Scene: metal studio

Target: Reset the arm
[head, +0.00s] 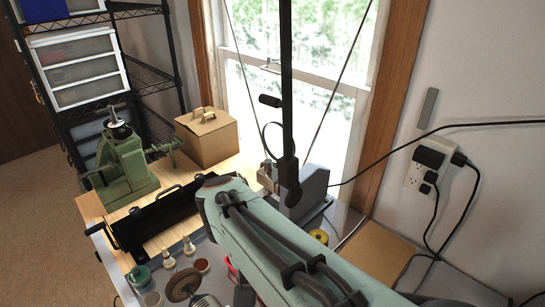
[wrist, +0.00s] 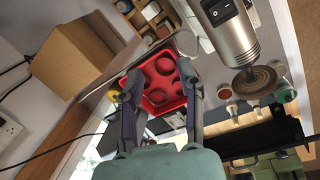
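My gripper (wrist: 157,82) shows in the wrist view with its two dark fingers spread apart and nothing held between them. A red tray (wrist: 160,104) with round recesses lies beyond the fingertips; I cannot tell how far below them it is. In the head view my pale green arm reaches from the lower right to the middle, over the workbench (head: 225,170). My gripper cannot be made out there.
A cardboard box (head: 207,136), a green machine (head: 122,165) and a black metal tool (head: 165,218) stand on the bench. Bottles and a grinder with a round disc (head: 183,285) are near the front. Another box (wrist: 75,55) is left of my gripper.

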